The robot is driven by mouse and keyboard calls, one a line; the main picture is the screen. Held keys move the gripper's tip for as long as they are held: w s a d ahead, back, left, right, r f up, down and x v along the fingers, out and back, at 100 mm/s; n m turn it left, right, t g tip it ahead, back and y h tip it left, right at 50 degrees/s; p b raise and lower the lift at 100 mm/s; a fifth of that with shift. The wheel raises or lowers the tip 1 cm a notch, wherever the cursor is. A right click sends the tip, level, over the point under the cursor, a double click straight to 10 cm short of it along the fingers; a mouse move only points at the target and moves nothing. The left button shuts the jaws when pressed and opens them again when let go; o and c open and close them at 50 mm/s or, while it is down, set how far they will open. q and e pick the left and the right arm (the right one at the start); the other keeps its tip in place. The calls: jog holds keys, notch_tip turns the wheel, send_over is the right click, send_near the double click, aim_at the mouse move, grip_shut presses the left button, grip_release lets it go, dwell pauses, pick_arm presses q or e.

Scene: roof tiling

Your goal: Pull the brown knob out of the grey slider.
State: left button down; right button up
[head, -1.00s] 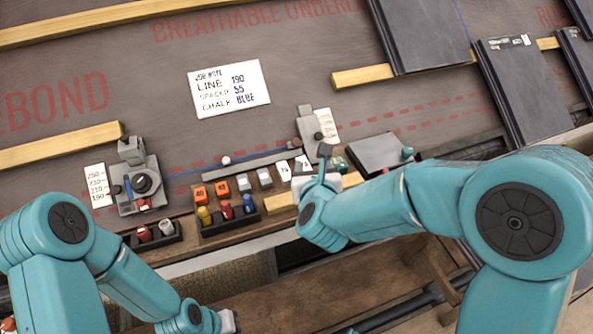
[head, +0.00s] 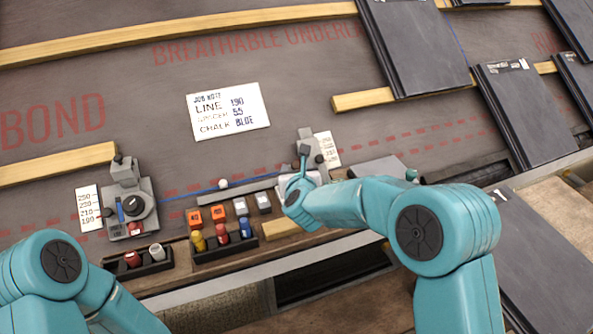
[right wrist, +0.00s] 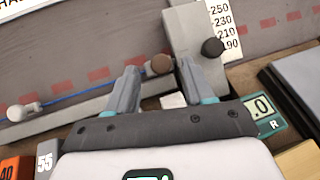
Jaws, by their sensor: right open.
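The grey slider (right wrist: 192,32) is an upright block beside a number scale in the right wrist view. It also shows in the head view (head: 306,134). A dark round knob (right wrist: 212,47) sits on its right part. The brown knob (right wrist: 159,64) is at the slider's left side, by the end of a grey rail. My right gripper (right wrist: 157,68) is open, with its fingertips on either side of the brown knob and apart from it in the picture. In the head view my right gripper (head: 303,158) is over the slider and hides the brown knob. My left gripper is out of view.
A grey rail (right wrist: 70,108) with a blue line runs left.

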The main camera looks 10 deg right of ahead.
jog(key=shift+w+f, duration=0.2)
jog(key=shift+w, duration=0.4)
grip_shut()
jog(key=a, duration=0.2)
jog(key=s+a, duration=0.1)
jog(key=a, duration=0.1)
jog(key=shift+a+b, duration=0.2)
jog(key=shift+b, duration=0.1)
jog(key=shift+s, duration=0.1)
grip_release()
